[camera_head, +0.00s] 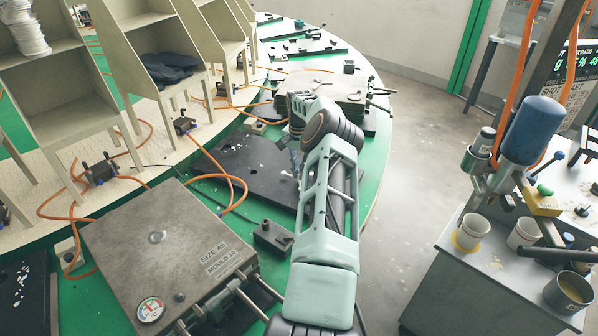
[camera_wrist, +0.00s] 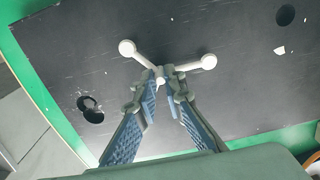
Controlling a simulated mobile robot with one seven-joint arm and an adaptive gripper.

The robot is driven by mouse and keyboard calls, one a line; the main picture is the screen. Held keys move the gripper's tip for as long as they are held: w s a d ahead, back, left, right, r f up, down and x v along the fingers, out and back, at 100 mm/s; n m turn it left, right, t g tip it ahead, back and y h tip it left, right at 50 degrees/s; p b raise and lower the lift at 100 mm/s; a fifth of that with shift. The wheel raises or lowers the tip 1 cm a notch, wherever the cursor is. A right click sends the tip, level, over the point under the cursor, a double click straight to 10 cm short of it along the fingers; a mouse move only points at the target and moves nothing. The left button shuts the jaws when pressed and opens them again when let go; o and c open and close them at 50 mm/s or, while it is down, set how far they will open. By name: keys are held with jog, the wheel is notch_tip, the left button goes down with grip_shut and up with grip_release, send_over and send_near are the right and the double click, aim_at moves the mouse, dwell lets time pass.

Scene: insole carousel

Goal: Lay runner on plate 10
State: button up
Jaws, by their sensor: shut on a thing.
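A pale runner shows in the wrist view, with arms ending in round knobs (camera_wrist: 127,48); its middle is between my fingertips. My gripper (camera_wrist: 166,78) is shut on it. Below is a black plate (camera_wrist: 215,105) with two round dark holes and a few white flecks; I cannot tell whether the runner touches it. In the head view the black plate (camera_head: 240,165) lies on the green carousel top, and my gripper (camera_head: 294,160) points down over its right part. The runner cannot be made out there, and no plate number is legible.
An orange hose (camera_head: 235,190) curls at the plate's left edge. A grey bench (camera_head: 485,265) with cups stands at right.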

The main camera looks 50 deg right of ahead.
jog(key=shift+f, duration=0.2)
jog(key=o, duration=0.7)
jog(key=shift+r, duration=0.1)
notch_tip(320, 180, up, 12)
jog(key=shift+r+b, duration=0.15)
jog(key=shift+b, duration=0.35)
